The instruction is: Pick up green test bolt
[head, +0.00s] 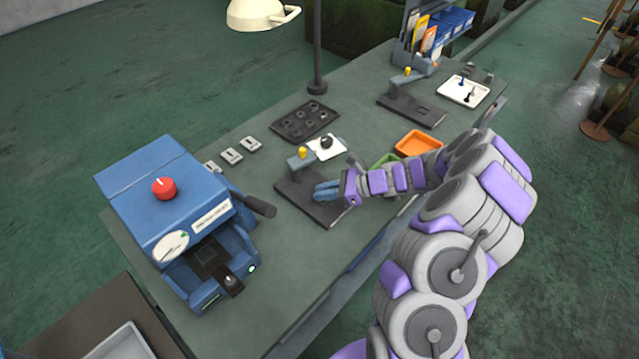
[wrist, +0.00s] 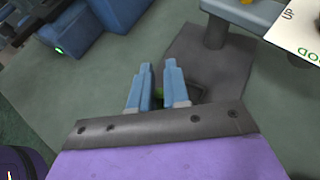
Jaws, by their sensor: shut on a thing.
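My gripper (head: 326,190) is low over the dark base plate of a small stand (head: 312,208) on the workbench. In the wrist view its two blue fingers (wrist: 160,88) are close together, with a small gap between them. A small piece of the green test bolt (wrist: 159,93) shows between the fingertips, and the gripper is shut on it. The rest of the bolt is hidden by the fingers. In the head view the bolt cannot be made out. Whether it touches the stand cannot be told.
A blue machine with a red knob (head: 164,188) stands left on the bench (head: 300,270). A dark tray with round holes (head: 304,122) lies behind the stand. Orange (head: 418,143) and green (head: 384,160) trays sit to the right. A lamp post (head: 317,50) rises at the back.

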